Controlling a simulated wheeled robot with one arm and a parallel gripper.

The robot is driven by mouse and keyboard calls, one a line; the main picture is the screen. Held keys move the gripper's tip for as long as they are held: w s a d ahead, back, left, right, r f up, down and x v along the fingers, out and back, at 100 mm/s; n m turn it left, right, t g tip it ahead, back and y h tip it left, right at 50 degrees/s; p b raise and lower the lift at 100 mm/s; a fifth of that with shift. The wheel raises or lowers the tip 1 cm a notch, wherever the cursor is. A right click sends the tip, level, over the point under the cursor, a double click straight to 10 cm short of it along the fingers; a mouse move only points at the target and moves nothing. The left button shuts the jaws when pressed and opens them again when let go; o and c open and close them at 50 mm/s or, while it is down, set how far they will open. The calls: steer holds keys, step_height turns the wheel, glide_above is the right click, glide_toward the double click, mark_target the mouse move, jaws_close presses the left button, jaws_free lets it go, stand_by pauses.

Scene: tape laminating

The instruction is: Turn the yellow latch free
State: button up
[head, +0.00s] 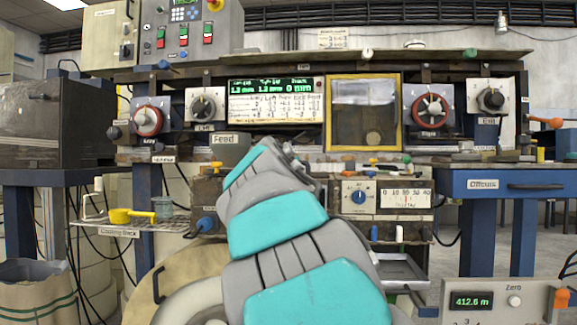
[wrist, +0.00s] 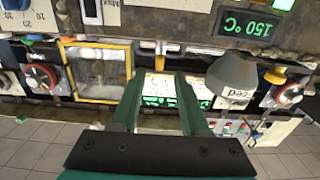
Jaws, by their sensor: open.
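Several small yellow parts could be the yellow latch; I cannot tell which. In the wrist view, which is upside down, a small yellow part (wrist: 161,47) sits at the panel's edge just beyond my fingertips. Another yellow part (wrist: 277,76) is beside the grey feed hopper (wrist: 233,75). A yellow handle (head: 374,162) shows in the head view on the ledge right of my arm. My gripper (wrist: 160,78) is open, with nothing between its two green fingers. In the head view my arm hides most of the gripper and the panel behind it.
A yellow-framed window (head: 363,76) and a green-text screen (head: 271,86) are on the machine's upper face. Red-rimmed dials (head: 147,120) flank it. A rack with a yellow scoop (head: 122,215) is at left, and a blue bench (head: 512,182) at right. A 150 °C display (wrist: 247,27) is near the gripper.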

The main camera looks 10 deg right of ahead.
steer(key=shift+p+x, duration=0.5)
steer(key=shift+x, duration=2.5)
steer(key=shift+f, duration=0.1)
steer(key=shift+c, duration=0.2)
jaws_close()
